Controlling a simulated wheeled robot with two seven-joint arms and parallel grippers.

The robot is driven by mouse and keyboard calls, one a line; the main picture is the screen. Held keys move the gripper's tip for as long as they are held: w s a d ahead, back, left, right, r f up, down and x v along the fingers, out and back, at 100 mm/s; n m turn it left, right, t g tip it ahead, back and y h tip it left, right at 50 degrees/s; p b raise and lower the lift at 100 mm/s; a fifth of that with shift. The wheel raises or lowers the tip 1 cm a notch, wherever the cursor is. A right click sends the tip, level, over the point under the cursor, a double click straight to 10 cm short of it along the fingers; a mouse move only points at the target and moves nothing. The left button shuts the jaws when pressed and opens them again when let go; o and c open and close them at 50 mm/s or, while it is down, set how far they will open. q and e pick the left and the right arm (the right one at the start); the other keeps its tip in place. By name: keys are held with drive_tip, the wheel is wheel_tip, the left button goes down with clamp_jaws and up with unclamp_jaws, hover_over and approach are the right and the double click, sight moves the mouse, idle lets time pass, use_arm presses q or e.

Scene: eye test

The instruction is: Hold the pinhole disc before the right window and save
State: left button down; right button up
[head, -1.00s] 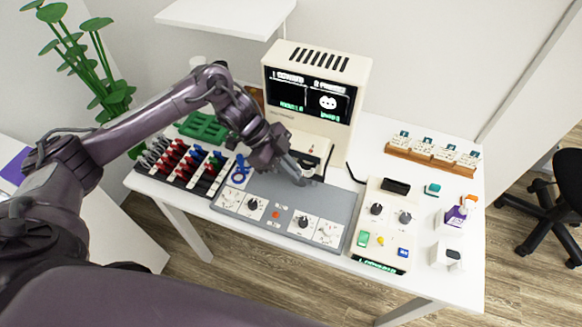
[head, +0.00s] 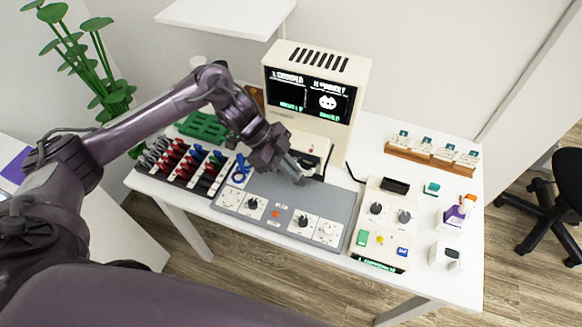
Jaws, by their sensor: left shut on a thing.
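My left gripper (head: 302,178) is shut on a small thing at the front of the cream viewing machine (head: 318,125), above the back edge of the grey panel. The held thing is mostly hidden by the fingers; it may be the pinhole disc, but its shape is too small to tell. The machine's two windows are largely hidden behind the gripper and wrist. The machine's screen (head: 308,93) shows two panels with white and green text and a round white face at right. The cream control box (head: 380,222) has two dark knobs and green, yellow and blue buttons (head: 403,252). My right gripper is not in view.
The grey panel (head: 335,205) with dials lies in front of the machine. A dark rack of coloured lens holders (head: 185,165) and a green tray (head: 203,126) are at left. A wooden card rack (head: 430,160) and small items are at right. A cable runs beside the machine.

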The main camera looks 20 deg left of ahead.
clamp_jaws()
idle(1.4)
